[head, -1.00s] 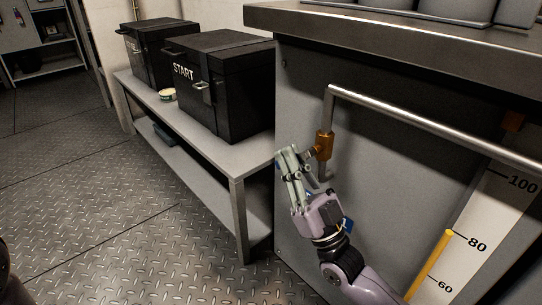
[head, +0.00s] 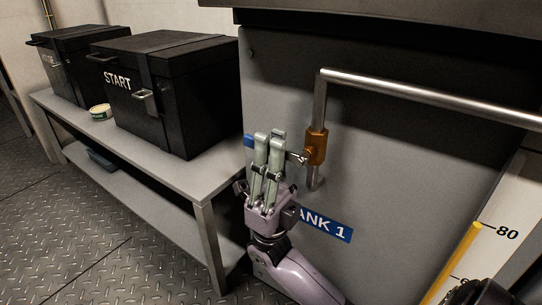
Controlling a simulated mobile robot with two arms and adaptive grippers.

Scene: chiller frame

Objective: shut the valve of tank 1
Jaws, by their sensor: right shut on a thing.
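The valve (head: 316,148) of tank 1 is a brass-coloured body on a grey metal pipe that comes down the tank's grey side wall. Its lever runs left from the body, roughly level, and ends in a blue grip (head: 249,141). My right gripper (head: 268,147) points upward to the left of the valve body, its fingers shut on the lever. The fingers hide the middle of the lever. The "TANK 1" label (head: 332,230) is blue with white letters, below the valve; my gripper covers its left end. My left gripper is not in view.
A grey bench (head: 190,179) stands to the left, close to my right gripper. It bears a black box marked START (head: 185,95), another black box (head: 70,50) and a small tin (head: 100,111). A level gauge (head: 500,220) with a yellow column is at right.

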